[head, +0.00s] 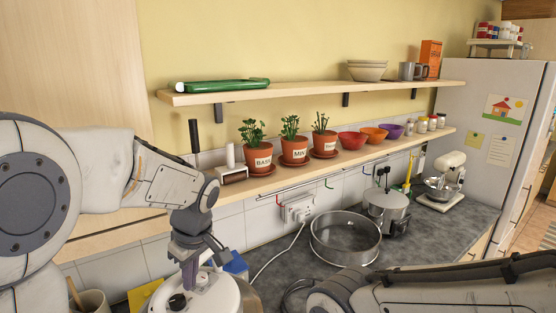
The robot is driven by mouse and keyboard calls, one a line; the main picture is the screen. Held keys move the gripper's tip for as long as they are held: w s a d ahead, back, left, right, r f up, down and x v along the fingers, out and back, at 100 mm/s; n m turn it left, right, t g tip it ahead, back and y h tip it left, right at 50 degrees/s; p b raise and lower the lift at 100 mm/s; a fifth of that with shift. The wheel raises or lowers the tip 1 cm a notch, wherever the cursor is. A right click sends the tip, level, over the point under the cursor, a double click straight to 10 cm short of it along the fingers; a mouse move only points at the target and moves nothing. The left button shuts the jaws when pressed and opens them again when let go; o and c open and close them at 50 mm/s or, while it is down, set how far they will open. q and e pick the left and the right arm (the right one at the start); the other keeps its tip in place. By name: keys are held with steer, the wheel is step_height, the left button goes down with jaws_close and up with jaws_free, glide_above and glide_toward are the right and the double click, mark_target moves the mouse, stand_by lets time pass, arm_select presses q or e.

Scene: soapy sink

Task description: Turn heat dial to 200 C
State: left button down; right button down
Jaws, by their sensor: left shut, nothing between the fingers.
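My left gripper (189,279) points down at the bottom of the view, left of centre. It is shut and empty. Just below it is a white rounded appliance (220,296) with a black knob (178,301) on top, cut off by the lower edge. The fingertips are close to the knob; I cannot tell whether they touch it. No temperature marks are readable, and I cannot tell whether this knob is the heat dial. My right arm crosses the bottom right; its gripper is out of view.
A round metal sieve-like ring (345,242) and a silver cooker (387,209) stand on the dark counter. A white cable (283,253) runs from the wall socket (298,209). A wooden shelf with potted herbs (294,149) is above. A stand mixer (446,180) is at the right.

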mark_target(181, 312)
arm_select(q)
steer(key=shift+n, duration=0.4)
steer(key=b+x, duration=0.5)
steer(key=x, duration=0.1)
steer(key=shift+w+d+f+b, duration=0.15)
steer(key=shift+w+f+b, duration=0.15)
steer(key=shift+f+b, duration=0.15)
steer(key=shift+r, duration=0.1)
steer(key=shift+a, duration=0.25)
steer(key=shift+s+a, duration=0.1)
steer(key=shift+s, duration=0.25)
steer(key=shift+s+a+b, duration=0.1)
steer(key=shift+s+b, duration=0.1)
steer(key=shift+b, duration=0.25)
steer(key=shift+s+a+b, duration=0.3)
steer(key=shift+s+b, duration=0.05)
steer(key=shift+s, duration=0.15)
stand_by(0.3)
